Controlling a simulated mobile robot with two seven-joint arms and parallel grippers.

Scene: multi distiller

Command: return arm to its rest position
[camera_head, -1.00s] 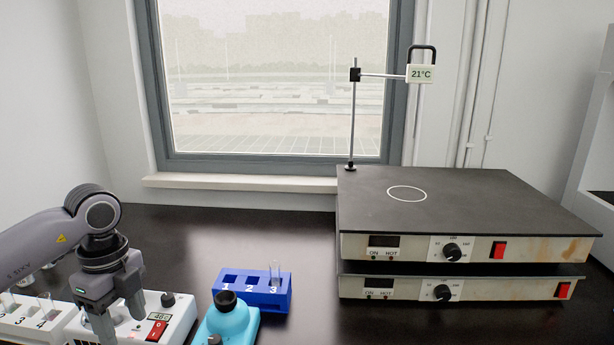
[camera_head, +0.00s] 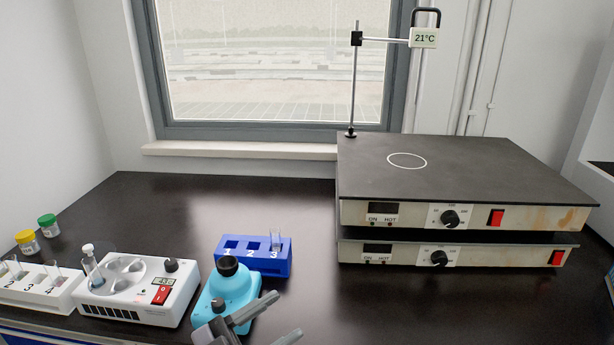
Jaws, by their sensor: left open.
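My left gripper (camera_head: 287,316) shows at the bottom edge, in front of the turquoise device (camera_head: 228,292). Its two grey fingers point right and stand apart, with nothing seen between them. The rest of the left arm is out of view. My right gripper is not in view.
A white heater unit (camera_head: 185,296) holds a stoppered glass vessel (camera_head: 93,265). The blue rack (camera_head: 228,264) has glass in slot 3. A white tube rack (camera_head: 35,300) and two capped jars stand left. Stacked hot plates (camera_head: 400,215) fill the right. The back-left table is clear.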

